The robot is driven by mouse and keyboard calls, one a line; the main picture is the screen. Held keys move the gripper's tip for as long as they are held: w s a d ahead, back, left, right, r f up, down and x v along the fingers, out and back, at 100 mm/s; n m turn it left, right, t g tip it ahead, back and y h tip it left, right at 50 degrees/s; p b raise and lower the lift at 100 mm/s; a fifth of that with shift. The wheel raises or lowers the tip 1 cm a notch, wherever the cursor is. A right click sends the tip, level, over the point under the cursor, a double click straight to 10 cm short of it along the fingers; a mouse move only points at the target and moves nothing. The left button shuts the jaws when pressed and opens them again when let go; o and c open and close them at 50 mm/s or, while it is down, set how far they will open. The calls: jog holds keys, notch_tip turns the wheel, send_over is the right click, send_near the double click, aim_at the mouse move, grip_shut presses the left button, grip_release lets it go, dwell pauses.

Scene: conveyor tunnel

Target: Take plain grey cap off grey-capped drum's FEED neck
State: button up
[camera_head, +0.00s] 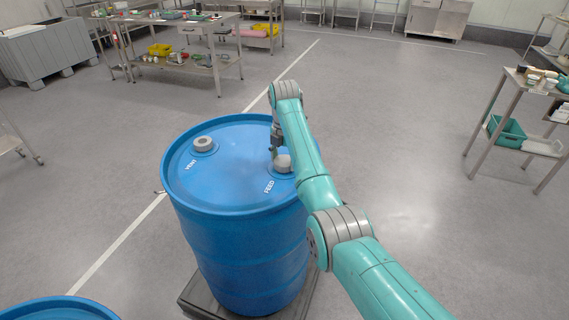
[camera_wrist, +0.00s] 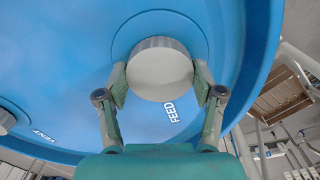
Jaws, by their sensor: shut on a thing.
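The blue drum (camera_head: 240,230) stands upright in the middle of the head view. Its top carries two necks with printed labels, VENT and FEED. A plain grey cap (camera_head: 282,163) sits at the FEED label, partly covered by my arm. In the wrist view the same cap (camera_wrist: 160,72) is round and plain, at the FEED neck. My gripper (camera_wrist: 160,88) has one finger on each side of this cap and is shut on it. A second grey cap (camera_head: 204,144) is on the VENT neck, and its edge shows at the left of the wrist view.
The drum stands on a dark pallet (camera_head: 195,300). Another blue drum (camera_head: 55,310) shows at the bottom left. A workbench (camera_head: 180,68) with small items is at the back, and a shelf stand (camera_head: 525,95) is at the right. The floor around the drum is mostly open.

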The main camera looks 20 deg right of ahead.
jog(key=n, duration=0.2)
jog(key=shift+n, duration=0.3)
jog(key=o, duration=1.4)
jog(key=shift+c, duration=0.2)
jog(key=c, duration=0.3)
